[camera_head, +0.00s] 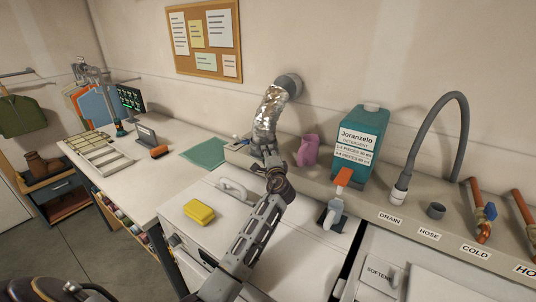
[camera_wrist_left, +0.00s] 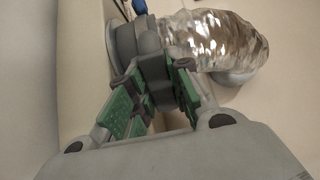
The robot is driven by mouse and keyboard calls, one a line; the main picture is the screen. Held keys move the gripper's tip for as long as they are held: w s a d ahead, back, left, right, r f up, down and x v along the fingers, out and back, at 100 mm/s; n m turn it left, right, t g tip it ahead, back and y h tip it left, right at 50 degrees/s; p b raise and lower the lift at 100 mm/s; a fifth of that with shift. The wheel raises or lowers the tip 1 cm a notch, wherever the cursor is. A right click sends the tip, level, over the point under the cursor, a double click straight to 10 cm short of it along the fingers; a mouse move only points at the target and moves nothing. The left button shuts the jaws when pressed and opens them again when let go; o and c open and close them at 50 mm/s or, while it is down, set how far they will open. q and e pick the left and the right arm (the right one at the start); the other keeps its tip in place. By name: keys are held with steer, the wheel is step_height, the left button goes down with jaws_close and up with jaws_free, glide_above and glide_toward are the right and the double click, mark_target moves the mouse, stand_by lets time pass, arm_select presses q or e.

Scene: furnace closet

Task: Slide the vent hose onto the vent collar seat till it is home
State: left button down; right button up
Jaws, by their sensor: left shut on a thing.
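The vent hose (camera_head: 268,112) is a crinkled silver foil duct. It bends down from a round grey wall fitting to the ledge behind the white machine. My left gripper (camera_head: 268,158) is at its lower end, shut on the hose's grey end cuff. In the left wrist view the foil hose (camera_wrist_left: 205,38) runs off to the right, and the green-padded fingers (camera_wrist_left: 155,95) close around the grey cuff (camera_wrist_left: 145,45). A round grey flange, apparently the vent collar seat (camera_wrist_left: 113,38), lies right against the cuff. I cannot tell whether a gap remains between them. My right gripper is not in view.
A pink jug (camera_head: 307,150) and teal detergent bottle (camera_head: 360,145) stand close right of the hose. A grey drain hose (camera_head: 412,150) arches at right.

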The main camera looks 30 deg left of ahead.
arm_select(q)
steer(key=c, duration=1.2)
jaws_free()
steer(key=shift+c, duration=0.2)
steer(key=p+v, duration=0.1)
steer(key=v, duration=0.7)
steer(key=shift+s, duration=0.15)
stand_by(0.7)
